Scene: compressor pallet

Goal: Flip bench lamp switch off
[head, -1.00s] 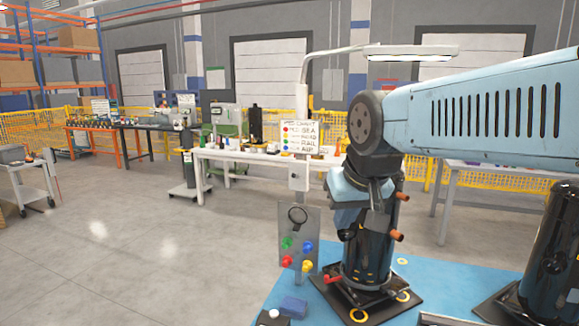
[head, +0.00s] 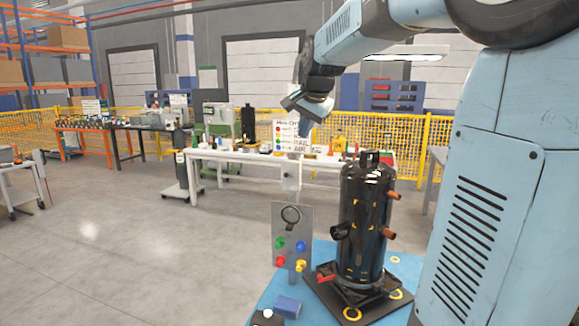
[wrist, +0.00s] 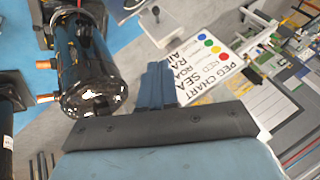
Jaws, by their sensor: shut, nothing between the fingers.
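The bench lamp's long light head (head: 405,57) shows behind my arm and its underside looks bright. Its pale post (head: 290,200) rises behind the peg board, partly hidden by my gripper. A small pale box (head: 291,183) on the post looks like the switch; its position is too small to read. My gripper (head: 306,122) is shut and empty, pointing down in front of the peg chart, above the box in the picture. In the wrist view the closed fingers (wrist: 156,82) show beside the chart, apart from the post.
A black compressor (head: 362,225) with copper stubs stands on a dark base on the blue mat, right of the post. The peg board (head: 292,228) with coloured pegs stands left of it. A blue block (head: 288,306) lies in front. The peg chart (head: 284,138) hangs behind. Floor at left is clear.

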